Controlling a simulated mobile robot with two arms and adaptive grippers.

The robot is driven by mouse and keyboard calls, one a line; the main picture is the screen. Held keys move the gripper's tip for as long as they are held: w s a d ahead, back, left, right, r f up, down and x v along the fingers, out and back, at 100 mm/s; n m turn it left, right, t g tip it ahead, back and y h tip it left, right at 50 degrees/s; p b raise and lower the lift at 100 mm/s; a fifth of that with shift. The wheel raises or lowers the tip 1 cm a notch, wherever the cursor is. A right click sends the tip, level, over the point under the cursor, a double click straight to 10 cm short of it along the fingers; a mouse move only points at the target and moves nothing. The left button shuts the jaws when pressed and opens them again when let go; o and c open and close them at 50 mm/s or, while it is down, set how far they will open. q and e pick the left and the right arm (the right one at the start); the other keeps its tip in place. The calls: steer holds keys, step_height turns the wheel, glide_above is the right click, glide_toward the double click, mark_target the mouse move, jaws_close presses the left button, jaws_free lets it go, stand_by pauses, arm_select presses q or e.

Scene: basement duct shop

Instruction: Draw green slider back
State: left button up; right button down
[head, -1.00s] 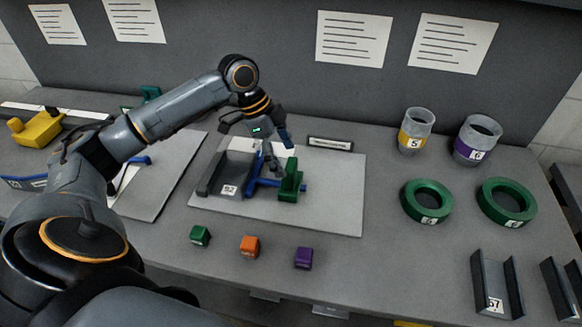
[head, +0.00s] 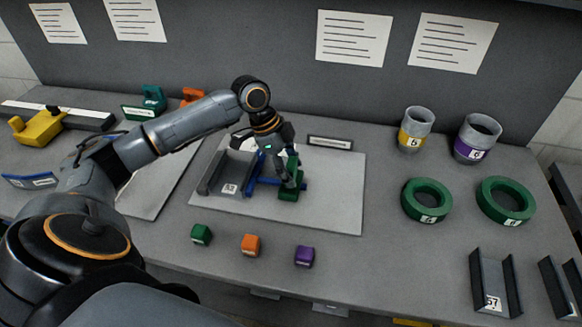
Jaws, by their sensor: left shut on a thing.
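The green slider (head: 288,194) sits at the right end of a blue rail (head: 262,183) on a light grey board (head: 333,205). My left gripper (head: 291,181) is over the slider from above and shut on its upright part. Its fingers hide some of the slider's upper part. A dark grey channel piece (head: 211,184) with a number label lies left of the slider, beside the rail. My right gripper is out of view.
Green (head: 201,235), orange (head: 250,245) and purple (head: 304,256) blocks stand in front of the board. Green rings (head: 427,201) and cups (head: 415,130) stand at the right. A small label plate (head: 330,143) lies behind the board. The board's right part is clear.

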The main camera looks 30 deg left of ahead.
arm_select(q)
jaws_close()
steer(key=shift+d, duration=0.1)
steer(key=d+p, duration=0.1)
steer(key=w+d+p, duration=0.1)
steer(key=d, duration=0.1)
steer(key=d+p, duration=0.1)
steer(key=shift+w+d+r+p, duration=0.15)
steer(key=shift+w+r+p, duration=0.15)
steer(key=shift+r+p, duration=0.05)
steer(key=d, duration=0.1)
steer(key=w+d+p, duration=0.1)
steer(key=d, duration=0.1)
steer(key=w+d, duration=0.1)
steer(key=d, duration=0.1)
steer(key=shift+w+d+f+p, duration=0.15)
steer(key=shift+f+p, duration=0.2)
steer(key=shift+p, duration=0.05)
steer(key=o, duration=1)
jaws_free()
steer(key=o, duration=0.4)
steer(key=shift+w+d, duration=0.1)
